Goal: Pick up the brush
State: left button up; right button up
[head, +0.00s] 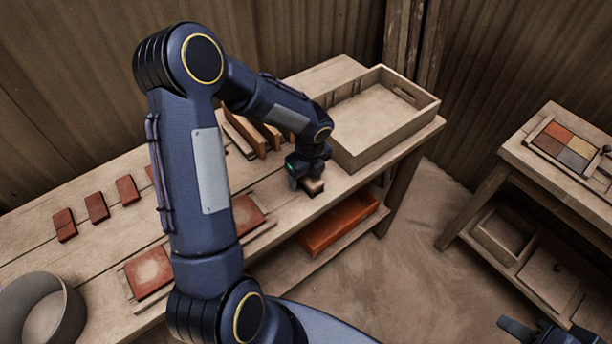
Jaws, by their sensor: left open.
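A small block with a pale wooden top and a dark underside, which looks like the brush (314,187), sits on the workbench near its front edge. My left gripper (305,183) points down right at it, with the jaws open. One finger shows on the left side of the brush. The gripper partly hides the brush, and I cannot tell whether the fingers touch it. My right gripper (535,330) is at the bottom right edge, cut off by the frame, far from the brush.
An empty wooden tray (385,120) stands behind and right of the brush. Upright wooden slats (262,133) stand behind my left arm. Red tiles (97,207) and a round container (70,312) lie left. A side table (535,172) with coloured tiles stands right.

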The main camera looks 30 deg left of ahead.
pick_arm(q)
jog(key=c, duration=1.1)
jog(key=shift+r, duration=0.45)
notch_tip(320, 180, up, 3)
jog(key=shift+s+f+b, duration=0.1)
jog(key=shift+s+b, duration=0.05)
jog(key=shift+b, duration=0.2)
jog(key=s+r+b, duration=0.1)
jog(key=s+r, duration=0.8)
jog(key=s, duration=0.4)
jog(key=shift+s+d+r, duration=0.2)
jog(key=shift+s+d, duration=0.2)
